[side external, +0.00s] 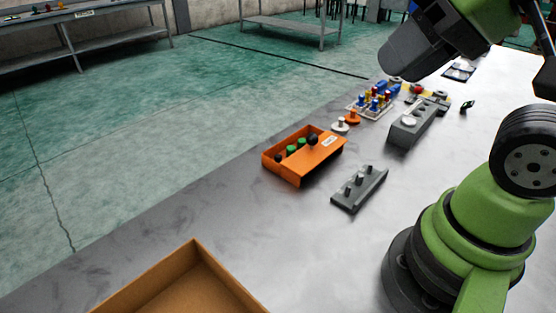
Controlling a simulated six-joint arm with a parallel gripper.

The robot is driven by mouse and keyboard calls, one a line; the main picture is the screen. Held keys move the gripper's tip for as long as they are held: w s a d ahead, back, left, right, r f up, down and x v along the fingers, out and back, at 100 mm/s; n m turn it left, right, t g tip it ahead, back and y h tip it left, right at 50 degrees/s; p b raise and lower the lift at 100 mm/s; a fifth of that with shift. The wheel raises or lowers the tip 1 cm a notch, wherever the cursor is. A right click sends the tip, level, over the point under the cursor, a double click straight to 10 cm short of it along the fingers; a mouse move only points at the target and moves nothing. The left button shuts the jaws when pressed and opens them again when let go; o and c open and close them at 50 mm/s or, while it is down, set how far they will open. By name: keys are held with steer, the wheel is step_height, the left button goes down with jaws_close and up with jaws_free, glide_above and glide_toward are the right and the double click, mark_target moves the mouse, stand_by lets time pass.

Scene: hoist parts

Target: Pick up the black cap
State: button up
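An orange box (318,160) stands on the grey table, left of my arm's base. In its open slot are two green round parts (296,147) and a black rounded part (312,140) at the right end, which looks like the black cap. A smaller dark part (278,157) sits at the slot's left end. Another small black piece (467,106) stands alone farther back on the table, too small to identify. A grey section of my arm hangs over the far part of the table. No gripper fingers show, so their state is hidden.
A grey block with pegs (360,188) lies right of the orange box. A taller grey block (413,125), a white and an orange knob (352,118), and a rack of coloured parts (373,105) stand behind. A cardboard box (180,275) is at the front left. The table (235,215) between is clear.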

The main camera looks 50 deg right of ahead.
steer(key=m+g+h, duration=0.2)
steer(key=m+g, duration=0.5)
steer(key=m, duration=0.7)
glide_above(278, 156)
step_height(278, 156, down, 25)
steer(key=shift+w+a+r, duration=0.15)
steer(key=shift+r, duration=0.05)
steer(key=shift+d+f, duration=0.2)
steer(key=shift+f, duration=2.85)
jaws_close()
